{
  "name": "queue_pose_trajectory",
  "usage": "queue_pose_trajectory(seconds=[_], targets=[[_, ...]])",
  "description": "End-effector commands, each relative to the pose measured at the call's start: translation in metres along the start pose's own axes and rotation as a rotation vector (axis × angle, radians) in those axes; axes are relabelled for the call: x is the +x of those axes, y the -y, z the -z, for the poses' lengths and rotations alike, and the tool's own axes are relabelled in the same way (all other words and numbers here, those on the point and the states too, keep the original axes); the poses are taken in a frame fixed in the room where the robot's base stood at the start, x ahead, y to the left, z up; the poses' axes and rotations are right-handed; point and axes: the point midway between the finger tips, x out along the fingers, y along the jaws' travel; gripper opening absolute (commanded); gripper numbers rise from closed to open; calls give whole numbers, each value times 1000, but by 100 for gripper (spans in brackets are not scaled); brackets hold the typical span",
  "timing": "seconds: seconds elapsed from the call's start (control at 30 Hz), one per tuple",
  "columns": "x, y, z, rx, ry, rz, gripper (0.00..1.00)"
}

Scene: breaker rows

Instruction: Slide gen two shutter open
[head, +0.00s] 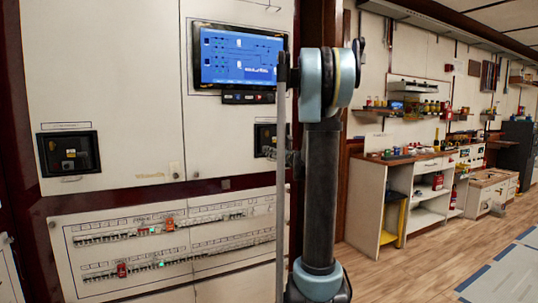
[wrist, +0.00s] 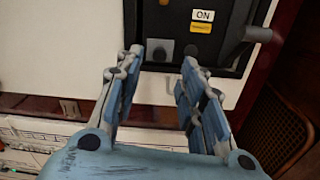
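In the wrist view a black breaker unit (wrist: 180,25) is set in the white panel. It bears a white ON label (wrist: 203,15), a yellow label (wrist: 201,27) and a grey lever (wrist: 258,34) sticking out at the right. In the head view the right unit (head: 263,138) is partly hidden by my arm; the left unit (head: 67,153) is in full view. No generator name is readable.
A blue screen (head: 238,57) is mounted above the right unit. Breaker rows (head: 120,240) with red and green lights run along the lower panel. A workbench and shelves (head: 425,165) stand at the right. The wooden floor (head: 430,270) is open there.

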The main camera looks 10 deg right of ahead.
Motion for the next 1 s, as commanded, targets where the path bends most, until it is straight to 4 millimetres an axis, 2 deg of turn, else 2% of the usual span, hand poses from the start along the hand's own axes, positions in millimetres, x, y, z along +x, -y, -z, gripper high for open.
queue_pose_trajectory(seconds=[0.1,0.3,0.5,0.77,0.8,0.93,0.97,1.0], targets=[[20,-1,0,0,0,-3,36],[45,-1,0,0,0,-3,36],[55,0,0,0,0,-1,36],[56,0,0,-1,0,-1,36],[56,0,0,-1,0,-1,34],[56,0,0,-1,0,-1,5],[56,0,0,-1,0,-1,0],[56,0,0,-1,0,-1,0]])
